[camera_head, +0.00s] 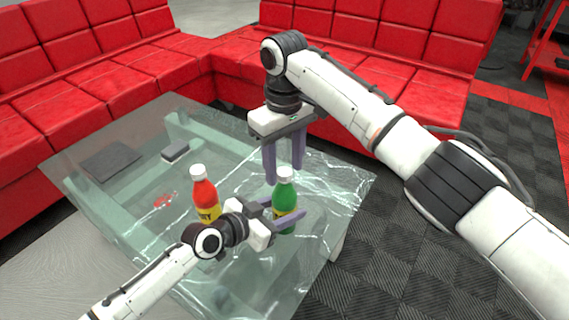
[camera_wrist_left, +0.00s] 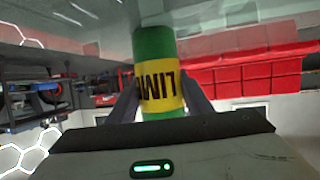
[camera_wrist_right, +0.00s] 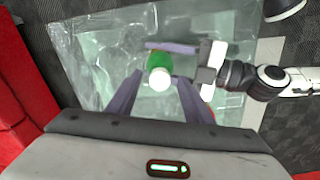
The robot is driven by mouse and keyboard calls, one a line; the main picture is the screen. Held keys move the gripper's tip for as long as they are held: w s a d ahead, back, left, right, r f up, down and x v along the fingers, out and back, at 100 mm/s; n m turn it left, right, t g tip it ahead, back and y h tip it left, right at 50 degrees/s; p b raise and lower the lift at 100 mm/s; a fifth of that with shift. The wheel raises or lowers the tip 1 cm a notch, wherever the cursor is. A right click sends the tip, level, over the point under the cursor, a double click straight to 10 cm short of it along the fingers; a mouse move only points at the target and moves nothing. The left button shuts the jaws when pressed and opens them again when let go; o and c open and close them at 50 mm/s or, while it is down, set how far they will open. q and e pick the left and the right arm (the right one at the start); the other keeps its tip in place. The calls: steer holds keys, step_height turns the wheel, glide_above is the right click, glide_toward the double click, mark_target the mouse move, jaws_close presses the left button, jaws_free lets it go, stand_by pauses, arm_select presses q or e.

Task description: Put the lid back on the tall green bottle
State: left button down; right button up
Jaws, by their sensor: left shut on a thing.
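The green bottle (camera_head: 284,200) stands upright on the glass table, with a white lid (camera_head: 285,172) on its top. Its yellow label shows in the left wrist view (camera_wrist_left: 158,88). My left gripper (camera_head: 285,217) is shut on the bottle's body, one finger on each side. My right gripper (camera_head: 284,172) points down above the bottle, its fingers open and apart from each other. In the right wrist view the white lid (camera_wrist_right: 159,80) lies between and just beyond the fingertips, with no clear contact. Whether the lid is fully seated cannot be told.
A red bottle (camera_head: 203,195) with a white cap and yellow label stands left of the green one, near my left wrist. A dark flat pad (camera_head: 110,160) and a small grey block (camera_head: 175,151) lie on the glass table (camera_head: 130,205). Red sofas (camera_head: 120,85) border the back.

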step_height(320, 180, up, 12)
stand_by(0.6)
arm_select(q)
steer(key=c, duration=0.8)
jaws_free()
steer(key=shift+c, duration=0.2)
